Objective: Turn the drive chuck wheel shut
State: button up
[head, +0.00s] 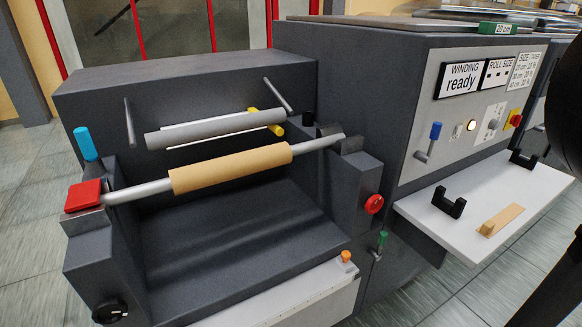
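A small red wheel (374,204) sits on the front of the right-hand bearing block (345,190) of the winder. It looks like the drive chuck wheel, but no label shows there, and I cannot tell how far it is turned. A black knob (110,312) sits low on the left-hand block. A steel shaft (140,191) with a tan core (231,168) lies across the two blocks. A red cap (83,195) covers its left end. My gripper is not in view; dark parts at the right edge seem to be my arm.
A white shelf (440,228) with black cradles (447,203) and a wooden piece (501,220) juts out at right. Above it, a panel (440,120) carries a blue-handled lever (433,135) and a "WINDING ready" sign (462,79). A green-topped lever (382,240) stands below the red wheel.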

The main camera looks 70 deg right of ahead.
aim_at(373, 204)
jog(key=z, duration=1.8)
